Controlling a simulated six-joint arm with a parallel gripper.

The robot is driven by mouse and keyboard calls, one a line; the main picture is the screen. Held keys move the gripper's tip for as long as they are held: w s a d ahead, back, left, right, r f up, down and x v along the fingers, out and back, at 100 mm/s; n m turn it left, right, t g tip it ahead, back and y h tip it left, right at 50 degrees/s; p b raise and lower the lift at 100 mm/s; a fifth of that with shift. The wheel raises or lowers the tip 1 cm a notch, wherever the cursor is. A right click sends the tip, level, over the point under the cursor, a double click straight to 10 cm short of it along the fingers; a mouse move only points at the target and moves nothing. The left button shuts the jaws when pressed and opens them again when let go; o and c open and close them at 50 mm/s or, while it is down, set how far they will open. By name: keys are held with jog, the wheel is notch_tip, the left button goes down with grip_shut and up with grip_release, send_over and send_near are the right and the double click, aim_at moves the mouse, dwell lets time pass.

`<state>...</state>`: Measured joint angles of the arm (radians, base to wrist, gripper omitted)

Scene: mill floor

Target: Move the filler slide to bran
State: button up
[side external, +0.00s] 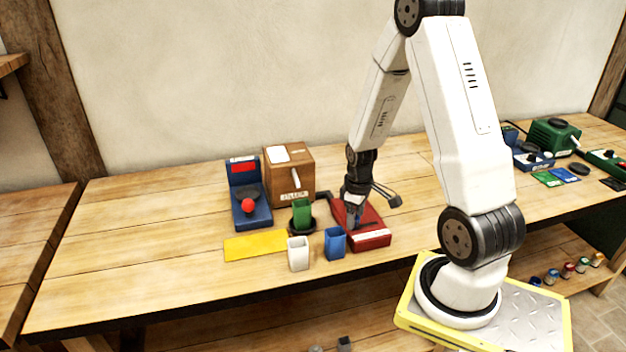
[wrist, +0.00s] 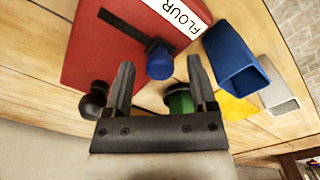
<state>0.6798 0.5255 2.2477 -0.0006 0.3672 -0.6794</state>
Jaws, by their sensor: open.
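The filler slide is a red box (side external: 377,222) with a dark slot in its top; it also fills the upper left of the wrist view (wrist: 85,55). A blue knob (wrist: 160,62) on a dark lever stands at the slot's end by the white FLOUR label (wrist: 172,18). No bran label is readable. My gripper (side external: 354,218) is over the red box, pointing down. In the wrist view its open fingers (wrist: 160,66) lie either side of the knob, with gaps; I cannot tell whether their tips reach its height.
Bare tabletop (side external: 430,225) lies right.

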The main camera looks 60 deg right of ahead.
grip_shut()
dwell(1.5)
